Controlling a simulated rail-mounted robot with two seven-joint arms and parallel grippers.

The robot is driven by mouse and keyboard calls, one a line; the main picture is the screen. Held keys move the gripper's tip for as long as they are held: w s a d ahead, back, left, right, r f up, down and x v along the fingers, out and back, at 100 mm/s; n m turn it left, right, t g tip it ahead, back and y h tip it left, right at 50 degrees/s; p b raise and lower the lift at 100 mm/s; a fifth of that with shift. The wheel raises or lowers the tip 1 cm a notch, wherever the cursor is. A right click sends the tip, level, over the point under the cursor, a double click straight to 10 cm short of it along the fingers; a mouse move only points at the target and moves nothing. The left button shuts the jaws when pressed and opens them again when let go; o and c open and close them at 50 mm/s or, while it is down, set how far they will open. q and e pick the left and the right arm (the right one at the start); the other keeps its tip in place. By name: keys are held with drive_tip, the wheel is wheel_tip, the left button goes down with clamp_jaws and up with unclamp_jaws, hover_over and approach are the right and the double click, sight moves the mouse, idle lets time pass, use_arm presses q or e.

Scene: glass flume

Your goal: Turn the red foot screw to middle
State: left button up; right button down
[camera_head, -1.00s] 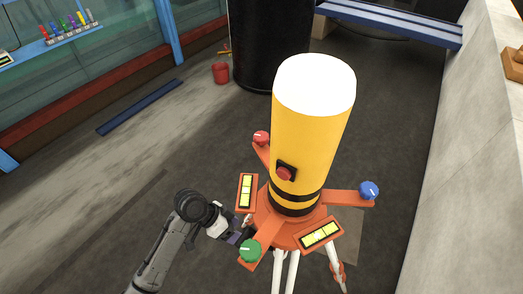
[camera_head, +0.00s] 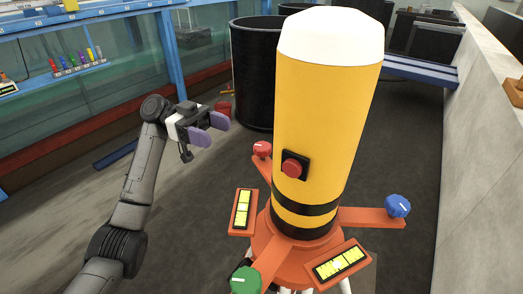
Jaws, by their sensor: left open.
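The red foot screw (camera_head: 262,149) is a round knob with a pale pointer line, on the far-left orange arm of the instrument base. My left gripper (camera_head: 216,129) is open and empty, to the left of the red foot screw and apart from it, with its purple fingers pointing right. The green foot screw (camera_head: 245,280) is on the near arm and the blue foot screw (camera_head: 398,205) on the right arm. The yellow cylinder (camera_head: 325,120) with a red button (camera_head: 293,167) stands on the orange base (camera_head: 285,250). My right gripper is not in view.
Two yellow level vials, one at left (camera_head: 242,209) and one at front (camera_head: 340,263), sit on the base. The glass flume (camera_head: 120,80) runs along the left, a concrete wall (camera_head: 480,150) along the right.

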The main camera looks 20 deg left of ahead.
sight(255, 146)
use_arm(q)
drive_tip(key=d, duration=0.4)
drive_tip(key=s+d, duration=0.1)
drive_tip(key=d, duration=0.3)
drive_tip(key=d+b, duration=0.1)
drive_tip(key=d, duration=0.3)
drive_tip(key=shift+s+d+f, duration=0.1)
drive_tip(key=shift+s+d, duration=0.05)
drive_tip(key=shift+s, duration=0.1)
drive_tip(key=shift+c, duration=0.4)
drive_tip(key=c, duration=0.9)
drive_tip(key=shift+o, duration=0.2)
drive_tip(key=shift+t, duration=0.3)
